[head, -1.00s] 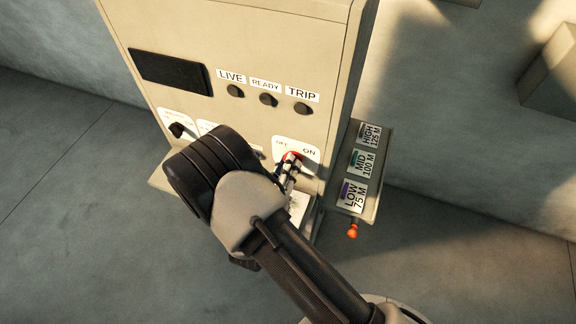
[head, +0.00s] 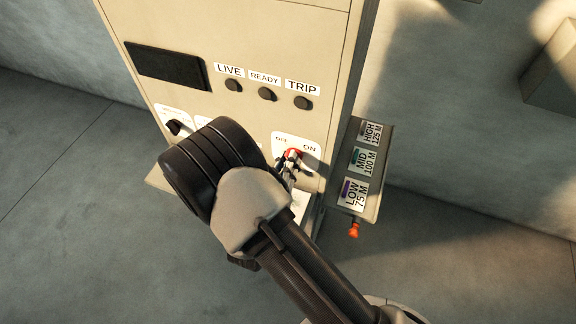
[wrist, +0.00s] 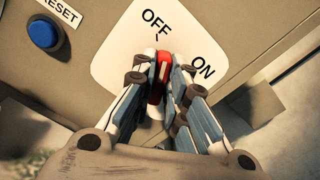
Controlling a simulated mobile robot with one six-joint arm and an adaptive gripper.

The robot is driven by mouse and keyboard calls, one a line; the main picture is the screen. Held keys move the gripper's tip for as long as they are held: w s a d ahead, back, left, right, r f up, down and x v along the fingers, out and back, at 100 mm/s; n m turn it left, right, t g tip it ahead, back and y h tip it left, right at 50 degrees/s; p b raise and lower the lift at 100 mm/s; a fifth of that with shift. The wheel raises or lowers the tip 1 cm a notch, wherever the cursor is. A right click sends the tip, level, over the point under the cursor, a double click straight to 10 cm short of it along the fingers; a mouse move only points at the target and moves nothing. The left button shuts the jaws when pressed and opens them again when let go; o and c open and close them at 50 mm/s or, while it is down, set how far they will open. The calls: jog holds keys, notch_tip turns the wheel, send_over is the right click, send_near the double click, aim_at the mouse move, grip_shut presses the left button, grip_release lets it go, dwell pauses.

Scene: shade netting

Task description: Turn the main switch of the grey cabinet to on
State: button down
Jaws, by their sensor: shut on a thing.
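The grey cabinet (head: 270,40) stands upright in the head view, its panel facing me. The main switch, a red knob (wrist: 160,76) with a white mark, sits on a white plate (wrist: 118,42) lettered OFF and ON. In the wrist view its mark points close to the OFF tick, and ON lies to the right. My gripper (wrist: 163,88) is shut on the knob, one finger on each side. In the head view the gripper (head: 289,163) reaches the red knob (head: 295,153) at the panel's lower right. The knob's lower part is hidden by the fingers.
A blue RESET button (wrist: 43,33) is left of the plate. LIVE, READY and TRIP lamps (head: 267,94) and a dark display (head: 167,66) are above. A side box with LOW, MID and HIGH labels (head: 360,165) projects at the right. A black knob (head: 178,127) is at the left.

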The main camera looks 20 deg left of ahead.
jog(key=m+b, duration=0.9)
jog(key=b, duration=0.1)
jog(key=m+b, duration=0.4)
jog(key=m, duration=0.1)
jog(key=shift+d+f+m+b, duration=0.15)
jog(key=shift+d+m+b, duration=0.15)
jog(key=shift+d+b, duration=0.1)
jog(key=c, duration=1.6)
grip_release()
jog(key=s+a, duration=0.1)
jog(key=s, duration=1.1)
